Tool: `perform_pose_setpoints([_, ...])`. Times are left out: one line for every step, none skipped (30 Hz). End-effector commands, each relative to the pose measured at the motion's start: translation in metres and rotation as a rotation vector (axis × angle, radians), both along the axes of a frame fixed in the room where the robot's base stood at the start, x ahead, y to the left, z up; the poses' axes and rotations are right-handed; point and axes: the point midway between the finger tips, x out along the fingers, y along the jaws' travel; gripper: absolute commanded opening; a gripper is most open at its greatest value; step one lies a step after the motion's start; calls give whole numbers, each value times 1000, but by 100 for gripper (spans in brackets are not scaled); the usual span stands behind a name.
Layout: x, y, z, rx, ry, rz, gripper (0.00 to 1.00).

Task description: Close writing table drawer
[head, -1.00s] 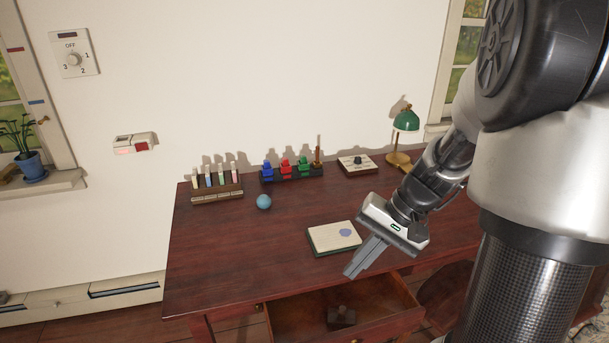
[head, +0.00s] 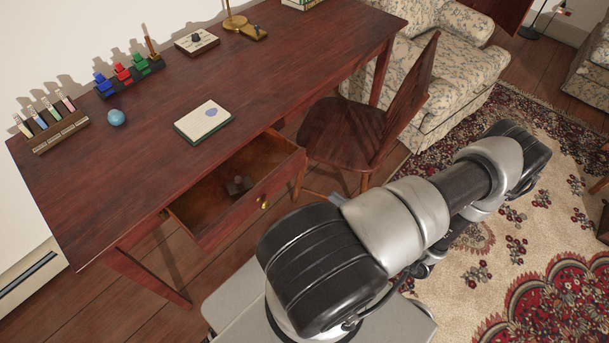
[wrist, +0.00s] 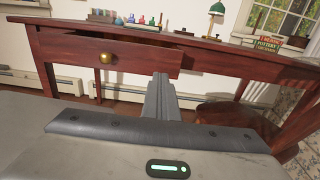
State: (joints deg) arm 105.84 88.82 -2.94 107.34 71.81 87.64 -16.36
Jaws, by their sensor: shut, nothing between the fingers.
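The writing table (head: 300,60) is dark reddish wood. Its drawer (head: 232,214) is pulled out, with a brass knob (head: 263,202) on the front and a small dark object (head: 238,186) inside. In the wrist view the drawer front (wrist: 140,62) faces me, with the knob (wrist: 108,59) left of my fingers. My gripper (wrist: 161,80) is shut and empty, its fingertips pointing at the right part of the drawer front. I cannot tell whether they touch it. In the head view my arm hides most of the gripper.
A wooden chair (head: 345,130) stands right of the drawer, close to the table. A notepad (head: 204,121), blue ball (head: 116,117) and racks lie on the tabletop. A floral armchair (head: 445,75) is behind the chair. Bare floor shows left of the drawer.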

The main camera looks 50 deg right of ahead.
Motion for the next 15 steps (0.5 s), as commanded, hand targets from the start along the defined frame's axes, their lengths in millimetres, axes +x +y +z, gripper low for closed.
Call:
perform_pose_setpoints([2,0,-1,3,-4,-8,0])
perform_pose_setpoints([4,0,-1,4,-4,-9,0])
perform_pose_setpoints([8,0,-1,4,-5,-9,0])
perform_pose_setpoints([12,0,0,3,-5,-8,0])
perform_pose_setpoints([16,0,0,3,-5,-7,0])
perform_pose_setpoints([22,1,0,3,-4,-5,0])
perform_pose_setpoints([28,1,0,3,-4,-5,0])
perform_pose_setpoints([35,1,0,3,-5,-4,0])
perform_pose_setpoints([43,2,0,4,-5,-3,0])
perform_pose_setpoints([50,2,0,5,-4,-4,0])
perform_pose_setpoints([57,3,0,5,-5,-3,0])
perform_pose_setpoints([66,3,0,4,-4,-3,0])
perform_pose_setpoints([72,3,0,4,-4,-3,0])
perform_pose_setpoints([79,4,0,4,-4,-2,0])
perform_pose_setpoints([87,4,0,3,-4,-3,0])
